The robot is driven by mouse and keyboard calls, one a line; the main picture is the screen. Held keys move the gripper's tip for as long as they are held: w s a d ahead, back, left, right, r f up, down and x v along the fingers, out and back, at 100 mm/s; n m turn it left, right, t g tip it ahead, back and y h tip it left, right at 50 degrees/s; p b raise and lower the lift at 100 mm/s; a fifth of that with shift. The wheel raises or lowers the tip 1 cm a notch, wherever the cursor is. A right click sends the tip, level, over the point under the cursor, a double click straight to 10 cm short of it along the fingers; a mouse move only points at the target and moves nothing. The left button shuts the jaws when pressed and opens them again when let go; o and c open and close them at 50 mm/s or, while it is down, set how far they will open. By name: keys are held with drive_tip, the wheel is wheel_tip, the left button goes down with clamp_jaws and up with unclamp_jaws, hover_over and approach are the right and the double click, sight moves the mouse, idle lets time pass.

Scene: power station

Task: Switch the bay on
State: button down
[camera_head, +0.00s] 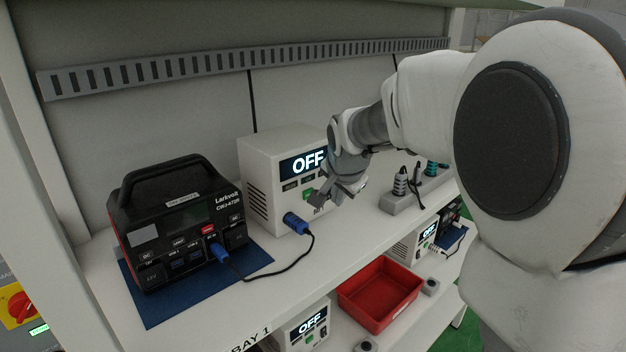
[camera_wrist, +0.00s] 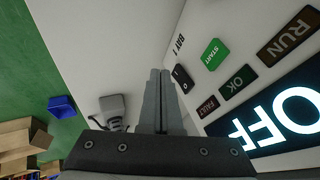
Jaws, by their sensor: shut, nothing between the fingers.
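The white bay unit (camera_head: 262,165) stands on the upper shelf, its display (camera_head: 303,163) reading OFF. Its front has a green START button (camera_wrist: 213,54), a black rocker switch (camera_wrist: 183,78) marked I and O, and dark FAULT, OK and RUN panels. My gripper (camera_head: 318,201) is shut and empty in front of this face. In the wrist view its fingertips (camera_wrist: 160,74) are near the rocker; I cannot tell whether they touch. A black power station (camera_head: 178,222) sits on a blue mat (camera_head: 250,262). A cable with blue plugs (camera_head: 296,223) joins it to the unit.
A grey block with a ribbed black-and-white part (camera_head: 400,183) stands right of the unit. The lower shelf holds a red bin (camera_head: 381,294) and more white units reading OFF (camera_head: 303,327). A slotted rail (camera_head: 200,68) runs along the back panel.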

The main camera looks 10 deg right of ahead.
drive_tip(key=shift+w+a+f, duration=0.1)
drive_tip(key=shift+w+a, duration=0.2)
drive_tip(key=shift+w, duration=0.2)
drive_tip(key=shift+w+a+f+b, duration=0.1)
drive_tip(key=shift+f+b, duration=0.15)
drive_tip(key=shift+b, duration=0.7)
drive_tip(key=shift+r+p, duration=0.25)
drive_tip(key=shift+p, duration=0.1)
drive_tip(key=shift+r, duration=0.1)
drive_tip(key=shift+r+p, duration=0.4)
drive_tip(key=shift+r, duration=0.3)
